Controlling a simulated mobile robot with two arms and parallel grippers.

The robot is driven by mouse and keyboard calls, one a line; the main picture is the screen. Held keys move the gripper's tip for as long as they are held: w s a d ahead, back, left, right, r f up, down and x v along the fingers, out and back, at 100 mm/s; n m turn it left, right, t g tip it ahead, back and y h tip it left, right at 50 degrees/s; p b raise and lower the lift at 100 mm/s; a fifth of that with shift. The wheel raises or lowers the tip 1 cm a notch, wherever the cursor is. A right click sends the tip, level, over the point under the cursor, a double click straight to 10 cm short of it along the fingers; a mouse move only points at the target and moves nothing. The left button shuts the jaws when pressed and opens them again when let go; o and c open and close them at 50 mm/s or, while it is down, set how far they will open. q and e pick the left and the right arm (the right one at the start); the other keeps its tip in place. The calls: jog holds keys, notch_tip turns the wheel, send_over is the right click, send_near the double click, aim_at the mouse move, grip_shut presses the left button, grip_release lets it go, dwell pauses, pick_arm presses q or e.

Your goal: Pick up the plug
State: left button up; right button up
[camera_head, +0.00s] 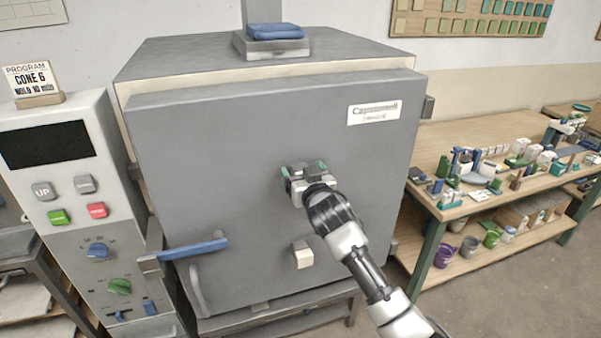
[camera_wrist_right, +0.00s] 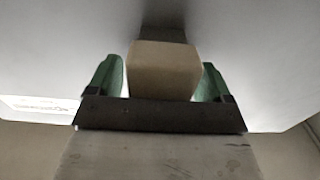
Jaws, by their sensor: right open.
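A cream block-shaped plug (camera_wrist_right: 163,72) shows between the two green fingertips of my right gripper (camera_wrist_right: 161,82) in the wrist view. The gripper is open, with narrow gaps on both sides of the plug. In the head view my right gripper (camera_head: 305,172) is in front of the middle of the grey kiln door (camera_head: 240,140) and hides what lies behind it. A similar cream block (camera_head: 302,255) sticks out of the door lower down, apart from the gripper. My left gripper is not in view.
A blue-handled latch (camera_head: 194,249) is at the door's lower left. A control panel (camera_head: 62,210) with buttons and knobs stands left. A wooden workbench (camera_head: 450,150) at right holds jars and tools, with several buckets on its lower shelf.

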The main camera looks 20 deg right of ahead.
jog(key=c, duration=1)
jog(key=shift+c, duration=0.2)
jog(key=shift+b, duration=0.7)
jog(key=s+b, duration=0.3)
jog(key=s, duration=1.5)
jog(key=shift+d+b, duration=0.35)
jog(key=shift+s+r, duration=0.1)
jog(key=shift+s, duration=0.05)
